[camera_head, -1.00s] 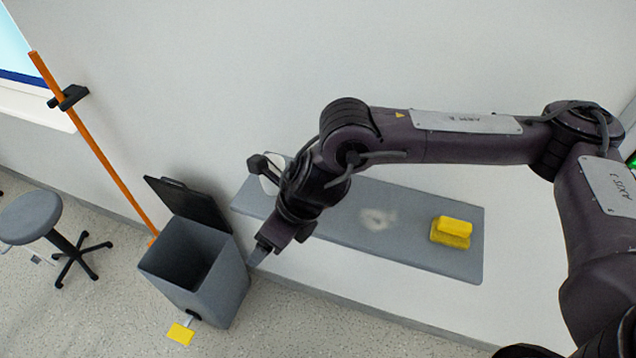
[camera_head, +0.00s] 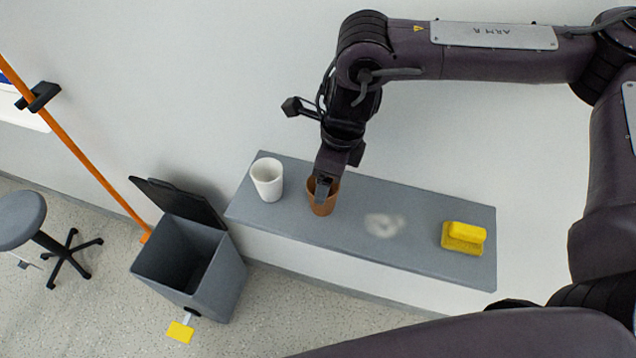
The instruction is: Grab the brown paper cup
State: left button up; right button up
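The brown paper cup (camera_head: 328,207) stands upright on the grey shelf (camera_head: 275,222), just right of a white cup (camera_head: 267,182). My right gripper (camera_head: 322,192) points down at the brown cup from above. A finger overlaps the cup's rim and hides part of its upper side. I cannot tell whether the fingers touch the cup or how far apart they are. My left gripper is not in view.
A grey open bin (camera_head: 217,277) stands on the floor below left. A stool (camera_head: 22,218) is at far left.

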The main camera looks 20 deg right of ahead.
aim_at(327, 209)
jog(key=f+p, duration=0.2)
jog(key=f, duration=0.1)
jog(key=shift+s+a+f, duration=0.1)
jog(key=shift+s+a, duration=0.05)
jog(key=shift+a, duration=0.2)
jog(key=f, duration=0.1)
jog(key=f+p, duration=0.1)
jog(key=shift+w+a+f, duration=0.2)
jog(key=shift+w+f, duration=0.15)
jog(key=shift+w, duration=0.05)
jog(key=shift+w+f, duration=0.1)
jog(key=shift+f, duration=0.25)
jog(key=shift+c, duration=0.3)
jog(key=c, duration=0.7)
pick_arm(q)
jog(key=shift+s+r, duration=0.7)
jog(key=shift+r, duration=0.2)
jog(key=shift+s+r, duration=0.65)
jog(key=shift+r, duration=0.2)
pick_arm(e)
jog(key=c, duration=0.3)
